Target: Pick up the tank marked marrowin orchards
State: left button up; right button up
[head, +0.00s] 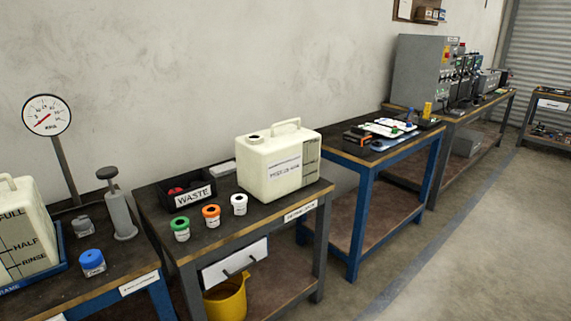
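A cream tank (279,163) with a top handle and an open-looking round neck stands upright on the middle workbench (238,227). Its front has a white label whose text is too small to read, and a grey level strip on the right. A second cream tank (25,234) stands in a blue tray (62,254) at the left edge, partly cut off. It shows FULL, HALF and RINSE marks. I cannot read "marrowin orchards" on either tank. Neither of my grippers is in view.
By the middle tank are a black WASTE bin (187,192) and small pots with green (181,229), orange (211,216) and white (239,204) tops. A pump (119,207), a blue-capped jar (92,263) and a dial gauge (47,115) are left. Open floor (480,250) lies right.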

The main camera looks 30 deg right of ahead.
aim_at(272, 163)
jog(key=i+l+u, duration=0.15)
jog(key=l, duration=0.2)
jog(key=i+l+u, duration=0.1)
jog(key=l, duration=0.3)
jog(key=i+l+u, duration=0.15)
jog(key=l, duration=0.25)
jog(key=i+l+u, duration=0.1)
jog(key=l, duration=0.3)
jog(key=i+l+u, duration=0.15)
jog(key=l, duration=0.25)
jog(key=i+l+u, duration=0.1)
jog(key=l, duration=0.35)
